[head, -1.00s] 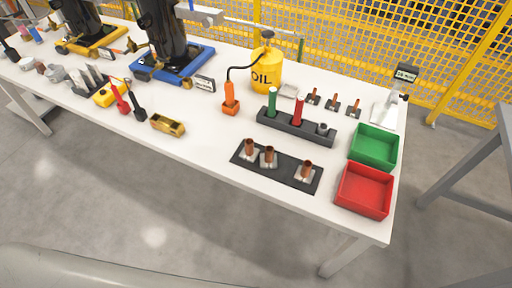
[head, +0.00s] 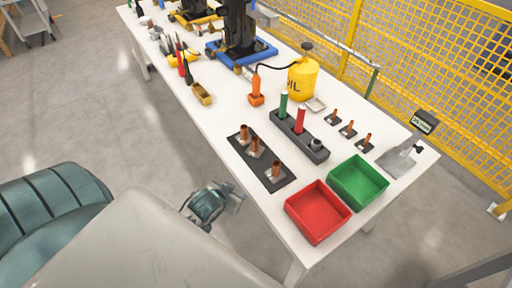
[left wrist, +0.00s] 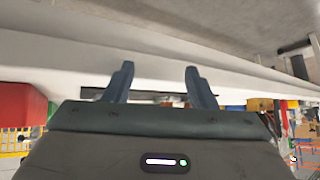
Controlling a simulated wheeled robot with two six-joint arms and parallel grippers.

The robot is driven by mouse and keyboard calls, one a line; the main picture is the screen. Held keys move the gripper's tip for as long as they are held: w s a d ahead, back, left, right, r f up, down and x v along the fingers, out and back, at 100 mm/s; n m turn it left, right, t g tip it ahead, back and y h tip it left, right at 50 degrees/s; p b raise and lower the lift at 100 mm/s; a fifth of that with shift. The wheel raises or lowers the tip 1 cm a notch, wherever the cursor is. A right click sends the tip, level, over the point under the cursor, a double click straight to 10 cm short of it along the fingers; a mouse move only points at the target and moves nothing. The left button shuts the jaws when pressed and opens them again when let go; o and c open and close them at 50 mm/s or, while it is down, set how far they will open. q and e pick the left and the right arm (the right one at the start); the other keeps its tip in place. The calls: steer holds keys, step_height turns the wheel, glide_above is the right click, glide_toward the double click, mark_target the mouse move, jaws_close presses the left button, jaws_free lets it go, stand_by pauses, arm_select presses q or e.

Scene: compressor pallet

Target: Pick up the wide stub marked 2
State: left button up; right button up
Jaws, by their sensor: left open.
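Three copper stubs on pale square plates stand on a black mat (head: 236,141) near the table's front edge: the far stub (head: 244,133), the middle stub (head: 255,146) and the near stub (head: 276,170). Three slimmer copper stubs (head: 349,128) on dark plates stand farther back at the right. Any number marks are too small to read. My left gripper (head: 236,196) is off the table's front edge, apart from the mat. In the left wrist view its two fingers (left wrist: 158,76) are spread and empty, with the table edge beyond. My right gripper is not in view.
A red bin (head: 318,212) and a green bin (head: 358,181) stand right of the mat. Behind it is a dark block (head: 312,148) with green and red cylinders. A yellow oil can (head: 302,80) stands farther back. The floor before the table is clear.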

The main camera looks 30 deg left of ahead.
arm_select(q)
step_height(320, 180, up, 5)
steer(key=w+t, duration=0.2)
steer(key=t, duration=0.3)
glide_toward(253, 143)
steer(key=shift+w+a+f, duration=0.1)
steer(key=shift+w+f, duration=0.1)
steer(key=shift+f, duration=0.35)
steer(key=shift+h, duration=0.3)
steer(key=x, duration=0.5)
steer(key=shift+w+r+p, duration=0.2)
steer(key=shift+w+p, duration=0.15)
steer(key=shift+w, duration=0.05)
steer(key=shift+p+x, duration=0.65)
steer(key=shift+x, duration=2.1)
steer(key=shift+s+a+f, duration=0.1)
steer(key=shift+a, duration=0.1)
steer(key=c, duration=0.9)
jaws_close()
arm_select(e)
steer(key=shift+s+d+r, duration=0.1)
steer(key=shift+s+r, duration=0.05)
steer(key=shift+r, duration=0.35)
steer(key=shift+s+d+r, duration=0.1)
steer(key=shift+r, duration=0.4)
